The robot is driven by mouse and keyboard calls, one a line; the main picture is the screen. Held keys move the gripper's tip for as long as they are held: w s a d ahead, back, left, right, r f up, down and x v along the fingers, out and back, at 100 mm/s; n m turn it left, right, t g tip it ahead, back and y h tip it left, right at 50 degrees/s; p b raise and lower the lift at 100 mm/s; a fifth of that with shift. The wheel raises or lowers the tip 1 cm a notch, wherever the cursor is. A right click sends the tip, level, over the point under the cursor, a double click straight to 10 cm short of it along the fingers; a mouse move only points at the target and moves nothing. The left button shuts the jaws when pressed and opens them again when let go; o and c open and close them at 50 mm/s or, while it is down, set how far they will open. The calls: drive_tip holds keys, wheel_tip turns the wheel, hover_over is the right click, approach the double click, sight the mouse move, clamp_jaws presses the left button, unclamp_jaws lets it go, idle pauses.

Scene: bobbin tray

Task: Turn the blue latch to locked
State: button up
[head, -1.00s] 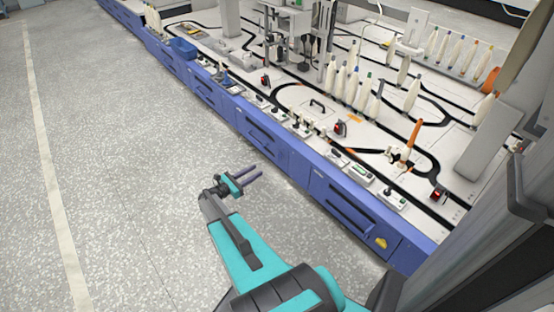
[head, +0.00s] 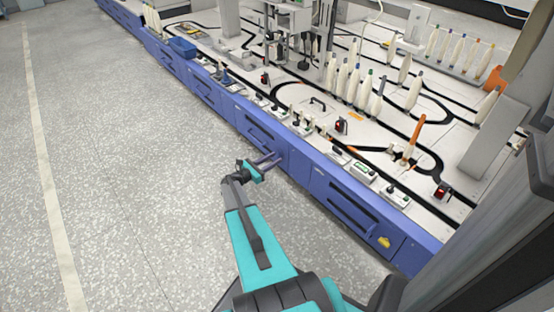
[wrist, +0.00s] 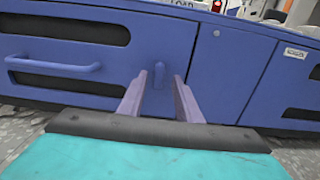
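The blue latch (wrist: 158,74) is a small upright handle on the blue cabinet front in the wrist view. It stands between a drawer on the left and a plain panel on the right. My gripper (wrist: 160,92) is open, with one finger on each side of the latch as seen from the wrist. The latch appears beyond the fingertips; I cannot tell the exact gap, and nothing is held. In the head view my gripper (head: 273,160) is close to the cabinet front, and the latch cannot be made out there.
A blue drawer handle (wrist: 52,65) sticks out left of the latch. A keyhole panel (wrist: 222,66) lies to its right. The white worktop (head: 300,95) above carries bobbins, switches and black tracks. The grey floor (head: 120,180) left of the cabinets is clear.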

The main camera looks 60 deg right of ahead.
drive_tip(key=shift+x, duration=0.9)
